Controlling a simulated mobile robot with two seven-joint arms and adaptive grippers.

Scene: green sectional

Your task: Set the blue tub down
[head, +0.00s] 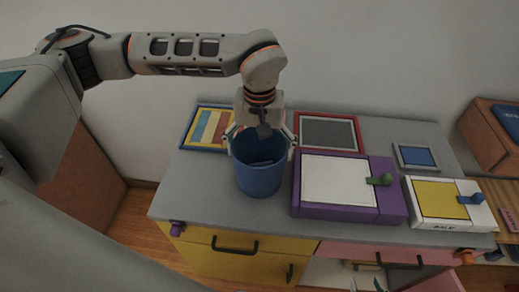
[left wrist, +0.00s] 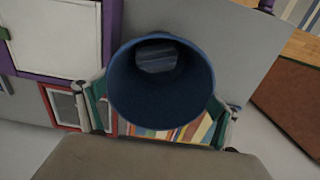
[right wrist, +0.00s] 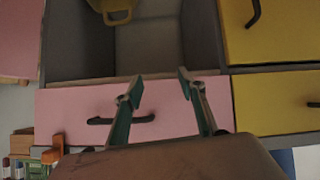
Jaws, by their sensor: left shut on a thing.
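The blue tub (head: 260,180) is upright over the left part of the grey countertop (head: 205,190), left of the purple-framed box. My left gripper (head: 262,140) reaches down from above, its fingers on either side of the tub's rim, shut on it. The left wrist view looks into the open tub (left wrist: 125,95), where a blue-grey block (left wrist: 157,57) lies at the bottom. I cannot tell whether the tub's base touches the counter. My right gripper (right wrist: 157,78) is open and empty, low in front of the pink drawer (right wrist: 160,118).
A striped picture (head: 208,128) and a red-framed grey panel (head: 328,133) lie behind the tub. The purple box (head: 300,203) with a white lid is close on the right, beside a white-and-yellow box (head: 418,217). Bare counter shows left of the tub.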

